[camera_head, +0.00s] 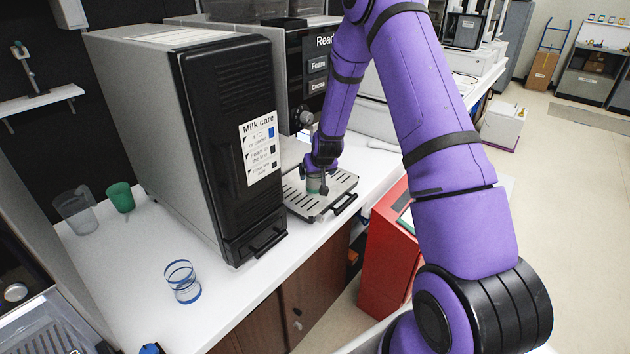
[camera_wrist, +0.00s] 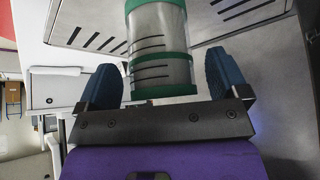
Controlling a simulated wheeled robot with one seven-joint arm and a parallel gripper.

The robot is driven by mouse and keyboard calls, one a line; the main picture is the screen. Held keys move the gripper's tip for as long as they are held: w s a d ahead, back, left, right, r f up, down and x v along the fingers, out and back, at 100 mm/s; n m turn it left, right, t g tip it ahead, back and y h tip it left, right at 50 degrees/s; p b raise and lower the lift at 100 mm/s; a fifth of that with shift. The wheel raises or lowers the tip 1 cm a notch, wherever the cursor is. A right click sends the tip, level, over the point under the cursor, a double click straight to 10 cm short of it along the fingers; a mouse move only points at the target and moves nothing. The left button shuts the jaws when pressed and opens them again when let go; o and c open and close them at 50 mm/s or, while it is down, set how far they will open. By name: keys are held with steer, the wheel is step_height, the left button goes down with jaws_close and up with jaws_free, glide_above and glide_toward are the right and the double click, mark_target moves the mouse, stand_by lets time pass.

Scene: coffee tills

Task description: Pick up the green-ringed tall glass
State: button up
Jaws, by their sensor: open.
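In the head view, my gripper (camera_head: 319,180) is low over the slotted metal tray (camera_head: 331,200), and a green part of the glass (camera_head: 313,187) shows there. The rest of the glass is hidden by my gripper.
A tall black-fronted machine (camera_head: 228,130) stands close left of my gripper. A red cabinet (camera_head: 385,260) is below, right of the counter edge.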

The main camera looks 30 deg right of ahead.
steer(key=shift+w+d+f, duration=0.15)
steer(key=shift+w+f, duration=0.35)
steer(key=shift+f, duration=0.05)
steer(key=c, duration=1.2)
steer(key=shift+c, duration=0.4)
steer(key=shift+r, duration=0.1)
